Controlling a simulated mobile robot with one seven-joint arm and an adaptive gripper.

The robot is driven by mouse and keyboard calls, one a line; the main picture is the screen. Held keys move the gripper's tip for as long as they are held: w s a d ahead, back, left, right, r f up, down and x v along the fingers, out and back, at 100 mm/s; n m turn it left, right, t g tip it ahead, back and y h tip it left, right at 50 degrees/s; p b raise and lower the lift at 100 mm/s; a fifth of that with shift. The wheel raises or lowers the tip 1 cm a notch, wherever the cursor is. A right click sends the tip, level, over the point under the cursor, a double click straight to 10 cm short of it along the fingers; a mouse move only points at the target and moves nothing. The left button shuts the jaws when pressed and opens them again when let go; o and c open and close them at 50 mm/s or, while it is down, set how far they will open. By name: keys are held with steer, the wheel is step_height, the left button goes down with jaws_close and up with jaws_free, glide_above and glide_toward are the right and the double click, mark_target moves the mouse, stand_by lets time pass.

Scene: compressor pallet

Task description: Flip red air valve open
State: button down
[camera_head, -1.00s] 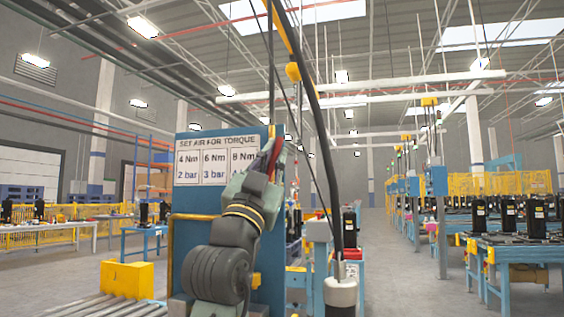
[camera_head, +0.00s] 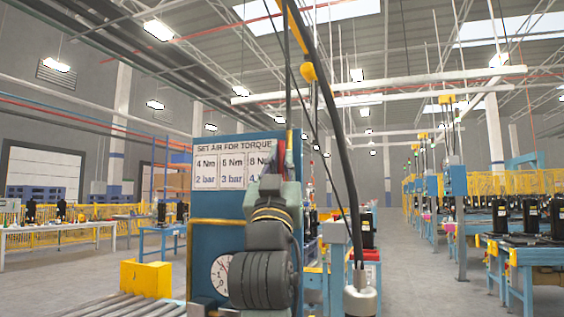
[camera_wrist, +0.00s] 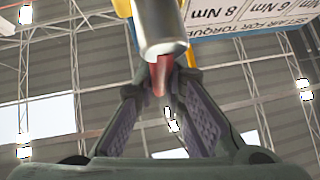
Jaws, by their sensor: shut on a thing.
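The red air valve handle (camera_wrist: 160,75) shows in the wrist view, below the end of a grey metal cylinder (camera_wrist: 158,28). My gripper (camera_wrist: 166,85) has its two fingers drawn together on the red handle. In the head view, my gripper (camera_head: 280,168) is at the right edge of the blue panel (camera_head: 208,236), with a bit of red (camera_head: 281,150) showing at its tip. The valve body is mostly hidden by my arm in that view.
A torque sign (camera_head: 222,165) is on the blue panel, and a pressure gauge (camera_head: 221,273) sits lower down, partly behind my arm. A black hose (camera_head: 345,130) hangs to the right. A yellow block (camera_head: 145,279) and rollers (camera_head: 115,307) lie at the lower left.

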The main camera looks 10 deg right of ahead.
steer(key=shift+w, duration=0.1)
steer(key=c, duration=1.7)
jaws_free()
steer(key=shift+o, duration=0.2)
steer(key=shift+f, duration=0.1)
steer(key=v, duration=1.2)
